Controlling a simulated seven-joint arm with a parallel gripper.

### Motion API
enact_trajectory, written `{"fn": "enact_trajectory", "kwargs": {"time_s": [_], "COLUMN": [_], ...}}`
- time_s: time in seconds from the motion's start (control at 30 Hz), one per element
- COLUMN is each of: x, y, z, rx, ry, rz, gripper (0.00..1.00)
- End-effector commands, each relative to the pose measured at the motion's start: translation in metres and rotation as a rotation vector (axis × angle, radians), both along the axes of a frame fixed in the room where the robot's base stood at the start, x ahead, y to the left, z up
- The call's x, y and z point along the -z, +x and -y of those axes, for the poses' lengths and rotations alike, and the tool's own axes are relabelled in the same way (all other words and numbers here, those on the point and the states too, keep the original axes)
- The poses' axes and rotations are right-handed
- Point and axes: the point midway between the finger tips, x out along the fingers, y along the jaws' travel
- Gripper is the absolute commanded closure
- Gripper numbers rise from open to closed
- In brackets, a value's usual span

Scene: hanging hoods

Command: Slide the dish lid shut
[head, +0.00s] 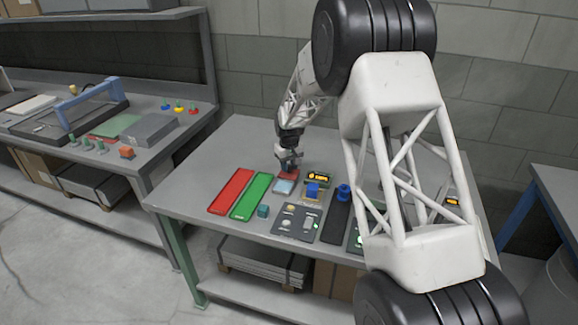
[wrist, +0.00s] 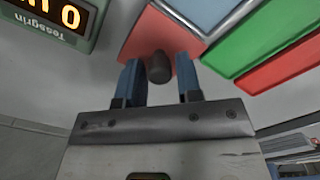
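The dish lid is a red plate (head: 289,173) with a dark upright knob (wrist: 159,67). In the wrist view the lid (wrist: 150,32) fills the top middle. The pale blue dish (head: 284,187) shows on the near side of the lid in the head view. A corner of the dish (wrist: 208,10) shows in the wrist view. My gripper (head: 288,163) is down at the lid. In the wrist view its two blue fingers (wrist: 160,62) stand on either side of the knob, open, with a small gap on each side.
Red (head: 231,191) and green (head: 251,196) strips lie left of the dish. A lit display box (head: 320,178), a blue block piece (head: 313,190) and a grey panel (head: 296,223) stand close by to the right and front. A teal cube (head: 263,211) sits in front.

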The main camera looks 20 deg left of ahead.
Motion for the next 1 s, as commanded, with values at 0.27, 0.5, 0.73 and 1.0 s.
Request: {"fn": "enact_trajectory", "kwargs": {"time_s": [0.27, 0.5, 0.73, 1.0], "x": [0.000, 0.000, -0.001, -0.001], "y": [0.000, -0.004, -0.024, -0.054], "z": [0.000, 0.000, 0.000, -0.001], "rx": [0.000, 0.000, 0.000, -0.001], "ry": [0.000, 0.000, 0.000, 0.001], "rz": [0.000, 0.000, 0.000, 0.001], "gripper": [1.00, 1.00, 1.00, 1.00]}}
